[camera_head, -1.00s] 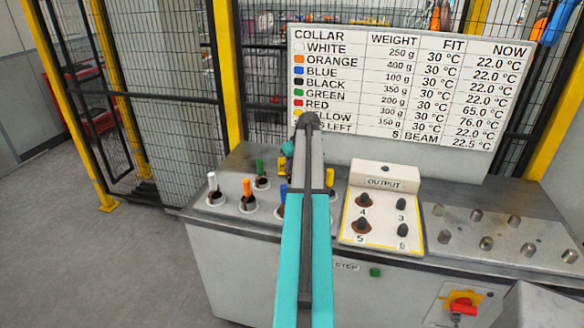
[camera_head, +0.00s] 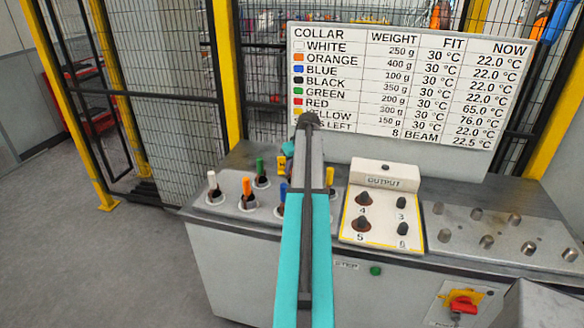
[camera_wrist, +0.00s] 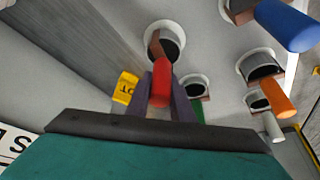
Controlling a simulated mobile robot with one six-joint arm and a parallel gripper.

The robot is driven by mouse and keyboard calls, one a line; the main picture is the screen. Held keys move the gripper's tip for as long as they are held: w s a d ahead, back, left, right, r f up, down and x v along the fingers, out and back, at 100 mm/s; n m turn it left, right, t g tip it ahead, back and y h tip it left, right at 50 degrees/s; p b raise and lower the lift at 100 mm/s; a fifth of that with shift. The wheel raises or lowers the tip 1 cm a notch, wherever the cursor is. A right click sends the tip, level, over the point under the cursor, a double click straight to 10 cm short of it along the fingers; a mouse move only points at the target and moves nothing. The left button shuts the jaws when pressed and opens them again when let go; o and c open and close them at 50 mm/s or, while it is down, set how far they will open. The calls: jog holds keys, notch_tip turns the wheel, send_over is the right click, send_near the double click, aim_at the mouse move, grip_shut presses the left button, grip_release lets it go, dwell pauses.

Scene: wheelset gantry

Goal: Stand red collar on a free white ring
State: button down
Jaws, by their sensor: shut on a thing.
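In the wrist view, the red collar (camera_wrist: 162,78) stands between the purple fingers of my gripper (camera_wrist: 160,92), which is shut on its red handle. Its brown lower part overlaps a white ring (camera_wrist: 183,38) with a dark hole. I cannot tell whether it touches the ring or is just above it. A yellow tag (camera_wrist: 125,88) with partly hidden lettering is beside the left finger; it also shows in the head view (camera_head: 282,165). In the head view my arm hides the red collar and the gripper's fingers.
The white collar (camera_head: 212,181), orange collar (camera_head: 247,187), green collar (camera_head: 260,168) and blue collar (camera_head: 283,190) stand close together on the bench. A yellow collar (camera_head: 330,176) is right of my arm. The OUTPUT panel (camera_head: 385,182) and sign (camera_head: 410,85) stand further right and behind.

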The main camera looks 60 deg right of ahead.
jog(key=shift+f, duration=0.55)
dwell(0.4)
jog(key=c, duration=1.5)
grip_release()
jog(key=shift+b, duration=0.3)
jog(key=shift+b+v, duration=1.6)
jog(key=shift+v, duration=5.35)
